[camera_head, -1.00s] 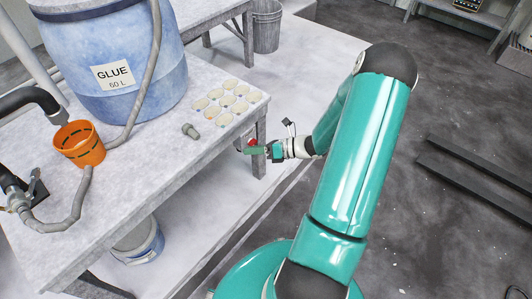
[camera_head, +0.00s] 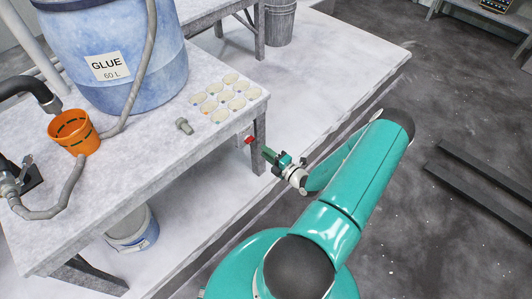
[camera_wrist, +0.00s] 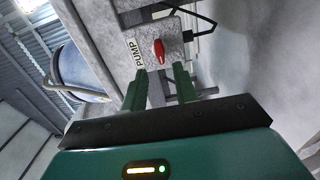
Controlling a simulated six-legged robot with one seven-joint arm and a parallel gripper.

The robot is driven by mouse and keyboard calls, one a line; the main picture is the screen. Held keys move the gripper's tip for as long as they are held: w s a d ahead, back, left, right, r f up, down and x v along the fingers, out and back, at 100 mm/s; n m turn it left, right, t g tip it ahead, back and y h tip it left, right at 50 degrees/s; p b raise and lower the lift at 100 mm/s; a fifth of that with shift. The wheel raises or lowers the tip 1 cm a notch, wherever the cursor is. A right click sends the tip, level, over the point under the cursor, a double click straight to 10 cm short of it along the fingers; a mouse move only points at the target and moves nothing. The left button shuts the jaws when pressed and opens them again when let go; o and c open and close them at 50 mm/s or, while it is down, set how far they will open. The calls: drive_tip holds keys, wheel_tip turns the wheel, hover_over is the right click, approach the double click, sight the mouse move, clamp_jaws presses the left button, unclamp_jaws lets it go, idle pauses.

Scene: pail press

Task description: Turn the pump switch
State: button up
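The pump switch (camera_head: 249,139) is a red knob on a grey box at the table's near right corner. In the wrist view the red knob (camera_wrist: 159,52) stands beyond my fingertips, its long side running nearly up and down the picture. A white PUMP label (camera_wrist: 135,52) is on its left. My gripper (camera_head: 268,155) is a short way right of the switch, apart from it. In the wrist view my gripper (camera_wrist: 160,85) has its two green fingers spread with nothing between them.
A white bucket (camera_head: 133,232) stands below.

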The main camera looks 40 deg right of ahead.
sight(249, 140)
drive_tip(key=w, duration=0.7)
drive_tip(key=shift+w, duration=0.25)
drive_tip(key=shift+a, duration=0.1)
drive_tip(key=c, duration=0.6)
drive_tip(key=m, duration=1.7)
drive_tip(key=shift+s+m, duration=0.1)
drive_tip(key=shift+m, duration=0.2)
drive_tip(key=o, duration=0.8)
